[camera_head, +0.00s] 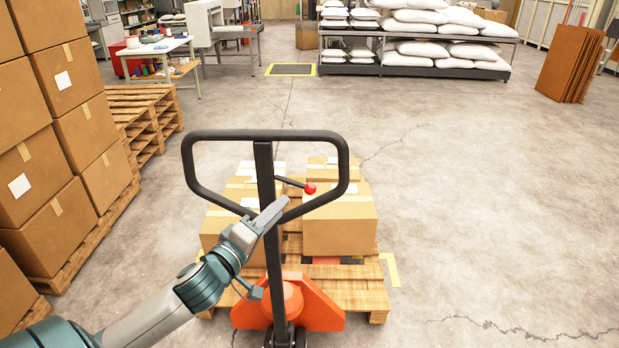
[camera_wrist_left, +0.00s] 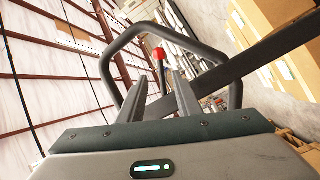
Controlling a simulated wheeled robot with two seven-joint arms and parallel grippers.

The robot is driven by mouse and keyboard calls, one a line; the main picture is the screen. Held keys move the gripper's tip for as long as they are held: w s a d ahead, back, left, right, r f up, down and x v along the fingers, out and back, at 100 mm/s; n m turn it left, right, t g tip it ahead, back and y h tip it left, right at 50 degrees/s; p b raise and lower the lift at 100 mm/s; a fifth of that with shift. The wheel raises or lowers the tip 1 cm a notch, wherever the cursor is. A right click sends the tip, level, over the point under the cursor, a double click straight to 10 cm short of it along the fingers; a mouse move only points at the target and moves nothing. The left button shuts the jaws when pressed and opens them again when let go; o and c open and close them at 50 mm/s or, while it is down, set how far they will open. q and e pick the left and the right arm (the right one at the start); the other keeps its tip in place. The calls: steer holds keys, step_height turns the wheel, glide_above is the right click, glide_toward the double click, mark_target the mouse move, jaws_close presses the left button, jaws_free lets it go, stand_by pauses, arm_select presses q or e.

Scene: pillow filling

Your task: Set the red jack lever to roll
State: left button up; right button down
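The pallet jack's dark handle loop (camera_head: 187,160) stands upright in the middle of the head view, above its orange base (camera_head: 318,305). The jack lever (camera_head: 291,182) is a thin dark rod with a red knob (camera_head: 310,188), inside the loop and pointing right. My left gripper (camera_head: 281,206) is beside the handle shaft, just below the lever. In the left wrist view the two fingers (camera_wrist_left: 158,88) are apart, with the red knob (camera_wrist_left: 159,54) beyond and between their tips. I cannot tell whether a finger touches the handle. My right gripper is not in view.
A wooden pallet (camera_head: 355,293) with cardboard boxes (camera_head: 340,222) lies behind the jack. Stacked boxes (camera_head: 40,215) on pallets fill the left side. Racks of white sacks (camera_head: 415,65) and a white table (camera_head: 155,47) stand at the back. The concrete floor at right is clear.

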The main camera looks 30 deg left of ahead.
mark_target(300, 187)
arm_select(q)
steer(key=w+p, duration=0.1)
steer(key=w, duration=0.3)
steer(key=w+p, duration=0.1)
steer(key=w, duration=0.4)
steer(key=w+a+p, duration=0.1)
steer(key=w+p, duration=0.1)
steer(key=w, duration=0.3)
steer(key=shift+r, duration=0.1)
steer(key=shift+w+p, duration=0.3)
steer(key=shift+w, duration=0.6)
jaws_close()
